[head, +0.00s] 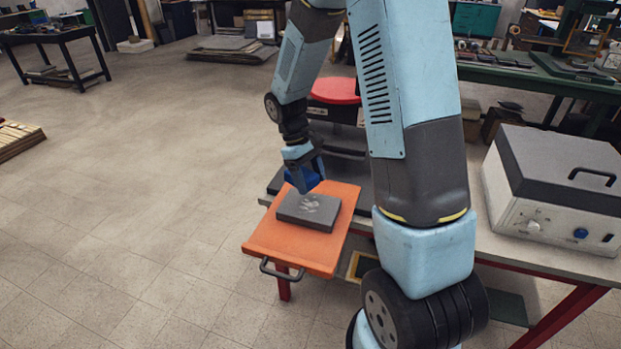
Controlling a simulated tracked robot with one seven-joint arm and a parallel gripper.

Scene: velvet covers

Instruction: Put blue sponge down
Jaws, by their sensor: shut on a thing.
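My gripper (304,171) points down over the far part of an orange board (287,247). It is shut on the blue sponge (301,181), which shows as a dark blue piece at the fingers. The fingers hide part of the sponge. I cannot tell whether the sponge touches the board or hangs just above it. A flat dark grey block (308,210) with a pale mark on top lies on the board, just in front of the sponge.
The orange board has a black handle at its front edge and sits at the left end of a workbench (518,259). A white and grey box (554,190) stands on the bench at right. Open floor lies left.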

